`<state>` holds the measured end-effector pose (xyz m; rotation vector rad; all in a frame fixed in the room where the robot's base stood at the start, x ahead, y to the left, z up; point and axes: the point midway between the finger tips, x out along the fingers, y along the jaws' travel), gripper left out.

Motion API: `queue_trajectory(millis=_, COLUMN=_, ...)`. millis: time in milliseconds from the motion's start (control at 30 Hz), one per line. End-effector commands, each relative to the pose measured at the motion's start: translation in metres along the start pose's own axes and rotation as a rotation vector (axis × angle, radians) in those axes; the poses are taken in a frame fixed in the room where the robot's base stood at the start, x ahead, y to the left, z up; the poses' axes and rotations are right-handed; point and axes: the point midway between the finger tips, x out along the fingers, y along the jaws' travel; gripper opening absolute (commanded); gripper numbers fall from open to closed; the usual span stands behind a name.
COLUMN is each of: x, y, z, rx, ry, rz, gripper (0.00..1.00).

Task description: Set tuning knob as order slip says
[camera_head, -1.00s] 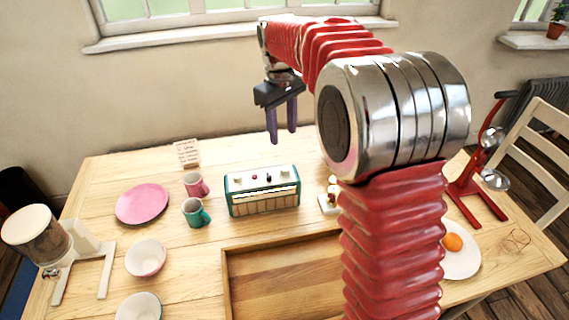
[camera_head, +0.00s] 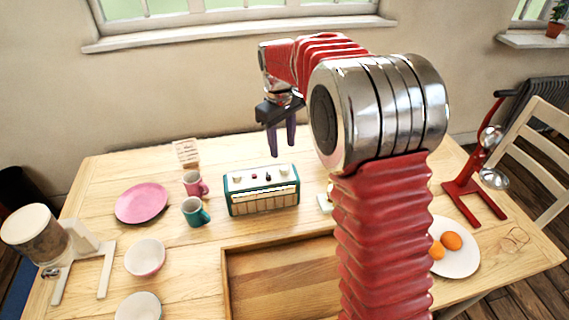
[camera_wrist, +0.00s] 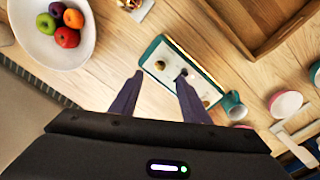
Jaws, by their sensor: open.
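The teal radio (camera_head: 262,191) stands on the table; its cream top panel carries pale knobs at both ends, with a red and a dark one between. Its settings are too small to read. The order slip (camera_head: 187,153) stands upright at the table's back left, its writing illegible here. My gripper (camera_head: 281,151) is open and empty, above and apart from the radio, pointing down. In the wrist view, its two purple fingers (camera_wrist: 160,77) straddle part of the radio's top (camera_wrist: 173,62), and the right finger partly covers the panel near a dark knob.
A pink mug (camera_head: 194,184) and a teal mug (camera_head: 194,211) stand close left of the radio. A wooden tray (camera_head: 228,285) lies in front. The wrist view shows a white fruit bowl (camera_wrist: 31,41). A pink plate (camera_head: 141,203) lies left.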

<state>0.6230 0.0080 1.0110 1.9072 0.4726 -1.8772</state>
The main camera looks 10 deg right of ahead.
Motion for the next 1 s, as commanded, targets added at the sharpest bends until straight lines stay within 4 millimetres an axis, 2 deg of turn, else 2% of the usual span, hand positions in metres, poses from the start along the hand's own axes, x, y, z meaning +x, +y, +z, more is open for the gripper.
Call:
queue_trajectory(millis=300, x=0.05, y=0.0, z=0.0, rx=0.0, ry=-0.002, rz=-0.001, gripper=0.42)
queue_trajectory(millis=500, x=0.075, y=0.0, z=0.0, rx=0.0, ry=-0.001, rz=-0.001, gripper=0.42)
queue_trajectory(millis=667, x=0.084, y=0.0, z=0.0, rx=-0.001, ry=-0.001, rz=0.0, gripper=0.42)
queue_trajectory(millis=933, x=0.085, y=-0.001, z=0.0, rx=-0.001, ry=0.0, rz=0.0, gripper=0.42)
queue_trajectory(millis=1000, x=0.085, y=-0.001, z=0.0, rx=-0.001, ry=0.0, rz=0.0, gripper=0.38)
